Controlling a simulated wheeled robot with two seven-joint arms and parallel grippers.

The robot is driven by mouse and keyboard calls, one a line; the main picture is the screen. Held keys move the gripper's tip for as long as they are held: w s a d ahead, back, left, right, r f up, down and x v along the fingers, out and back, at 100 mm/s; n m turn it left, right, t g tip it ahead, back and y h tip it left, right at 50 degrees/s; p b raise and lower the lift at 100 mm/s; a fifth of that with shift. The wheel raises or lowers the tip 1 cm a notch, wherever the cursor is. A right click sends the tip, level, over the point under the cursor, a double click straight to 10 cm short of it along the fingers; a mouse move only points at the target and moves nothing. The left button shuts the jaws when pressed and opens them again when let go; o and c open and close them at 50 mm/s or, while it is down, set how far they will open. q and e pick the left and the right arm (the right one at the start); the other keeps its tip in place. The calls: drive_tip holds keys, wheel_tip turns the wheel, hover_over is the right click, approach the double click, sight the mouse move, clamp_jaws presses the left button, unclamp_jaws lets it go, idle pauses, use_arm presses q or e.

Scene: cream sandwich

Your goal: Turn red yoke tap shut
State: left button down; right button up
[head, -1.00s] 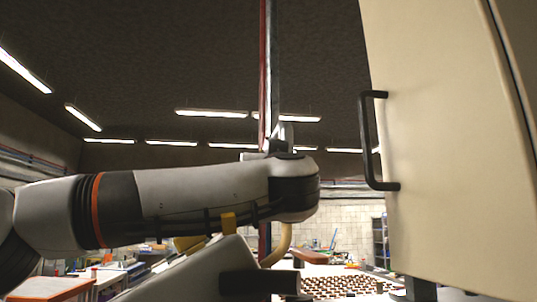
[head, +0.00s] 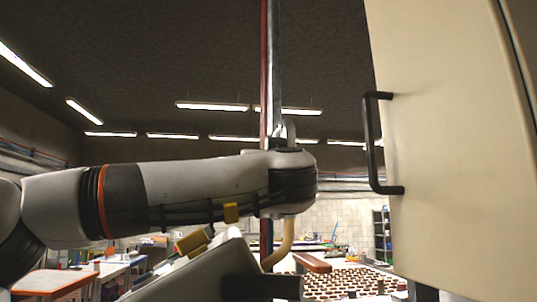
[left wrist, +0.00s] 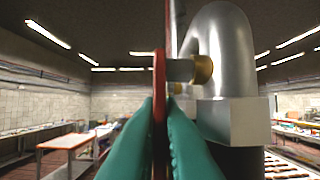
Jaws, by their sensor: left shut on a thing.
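The red tap yoke (left wrist: 160,88) stands nearly edge-on in the left wrist view, upright in front of a brass fitting (left wrist: 203,70). The fitting joins a thick grey bent pipe (left wrist: 228,60) with a square block below. My left gripper (left wrist: 160,130) has green fingers, one each side of the red yoke, and is shut on its lower part. In the head view my left arm reaches in from the left and hides the yoke and fingers. The top of the bent pipe (head: 291,130) shows just above the arm's end. My right gripper is not in view.
A tall cream cabinet (head: 450,130) with a black handle (head: 372,145) stands close on the right. A red pipe (head: 264,70) and a grey pipe (head: 275,70) run up behind my arm. A table with many small brown pieces (head: 345,284) lies beyond.

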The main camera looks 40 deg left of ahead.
use_arm(q)
drive_tip(key=r+g+h+p, duration=0.1)
drive_tip(key=g+h+p, duration=0.2)
drive_tip(key=p, duration=0.3)
drive_tip(key=s+d+r+g+h+p, duration=0.1)
drive_tip(key=g+h+p, duration=0.3)
drive_tip(key=h+p, duration=0.2)
drive_tip(key=s+d+r+g+h+p, duration=0.1)
drive_tip(key=g+h+p, duration=0.3)
drive_tip(key=p, duration=0.3)
drive_tip(key=shift+d+r, duration=0.1)
drive_tip(key=shift+d, duration=0.15)
drive_tip(key=shift+h, duration=0.3)
drive_tip(key=c, duration=1.9)
unclamp_jaws()
drive_tip(key=shift+r, duration=0.1)
drive_tip(key=shift+r, duration=0.1)
